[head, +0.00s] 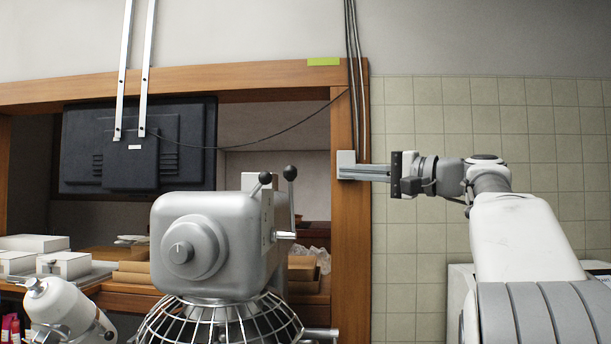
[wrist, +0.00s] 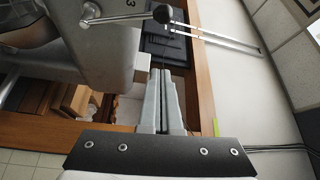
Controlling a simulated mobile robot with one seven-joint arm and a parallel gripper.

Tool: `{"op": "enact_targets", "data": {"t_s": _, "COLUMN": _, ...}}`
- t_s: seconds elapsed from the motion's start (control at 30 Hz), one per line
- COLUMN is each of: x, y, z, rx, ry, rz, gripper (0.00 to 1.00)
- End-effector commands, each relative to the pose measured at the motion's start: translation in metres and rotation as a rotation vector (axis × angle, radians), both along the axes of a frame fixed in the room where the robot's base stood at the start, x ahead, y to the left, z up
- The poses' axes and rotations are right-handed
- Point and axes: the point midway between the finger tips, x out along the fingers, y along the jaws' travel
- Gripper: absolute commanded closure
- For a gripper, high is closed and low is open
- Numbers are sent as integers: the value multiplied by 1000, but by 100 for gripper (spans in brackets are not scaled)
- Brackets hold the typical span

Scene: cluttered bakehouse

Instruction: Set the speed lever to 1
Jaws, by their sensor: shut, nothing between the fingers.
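The grey mixer (head: 210,240) stands in the middle of the head view. Two levers with black ball knobs rise at its right side: a short tilted one (head: 265,178) and a longer, nearly upright one (head: 290,173). In the wrist view a metal rod with a black knob (wrist: 162,13) extends from the mixer housing, beyond my fingertips. My gripper (head: 347,166) points left toward the mixer, right of both levers and apart from them. Its fingers (wrist: 160,74) are shut and empty.
A wooden frame post (head: 346,260) stands behind my gripper, with cables running up it. A wire bowl guard (head: 220,322) sits below the mixer head. White boxes (head: 65,264) lie on the left shelf. A dark screen back (head: 135,145) hangs behind. Open air lies between gripper and levers.

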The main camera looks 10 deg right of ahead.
Motion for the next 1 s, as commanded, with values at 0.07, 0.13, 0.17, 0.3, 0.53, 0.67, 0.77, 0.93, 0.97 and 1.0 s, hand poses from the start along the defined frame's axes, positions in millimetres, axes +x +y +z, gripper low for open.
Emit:
{"op": "enact_targets", "data": {"t_s": 0.07, "x": 6, "y": 6, "z": 2, "rx": 1, "ry": 0, "rz": 4, "gripper": 100}}
{"op": "enact_targets", "data": {"t_s": 0.13, "x": 13, "y": 13, "z": 3, "rx": 0, "ry": 1, "rz": 4, "gripper": 100}}
{"op": "enact_targets", "data": {"t_s": 0.17, "x": 17, "y": 17, "z": 3, "rx": 0, "ry": 1, "rz": 5, "gripper": 100}}
{"op": "enact_targets", "data": {"t_s": 0.3, "x": 40, "y": 38, "z": 6, "rx": -1, "ry": 2, "rz": 6, "gripper": 100}}
{"op": "enact_targets", "data": {"t_s": 0.53, "x": 73, "y": 70, "z": 9, "rx": -1, "ry": 1, "rz": 4, "gripper": 100}}
{"op": "enact_targets", "data": {"t_s": 0.67, "x": 54, "y": 76, "z": 5, "rx": 2, "ry": -1, "rz": 1, "gripper": 100}}
{"op": "enact_targets", "data": {"t_s": 0.77, "x": 47, "y": 80, "z": 4, "rx": 0, "ry": -1, "rz": 1, "gripper": 100}}
{"op": "enact_targets", "data": {"t_s": 0.93, "x": 39, "y": 84, "z": 2, "rx": -1, "ry": 1, "rz": 0, "gripper": 100}}
{"op": "enact_targets", "data": {"t_s": 0.97, "x": 38, "y": 84, "z": 2, "rx": -1, "ry": 1, "rz": 0, "gripper": 100}}
{"op": "enact_targets", "data": {"t_s": 1.0, "x": 37, "y": 84, "z": 2, "rx": -1, "ry": 1, "rz": 0, "gripper": 100}}
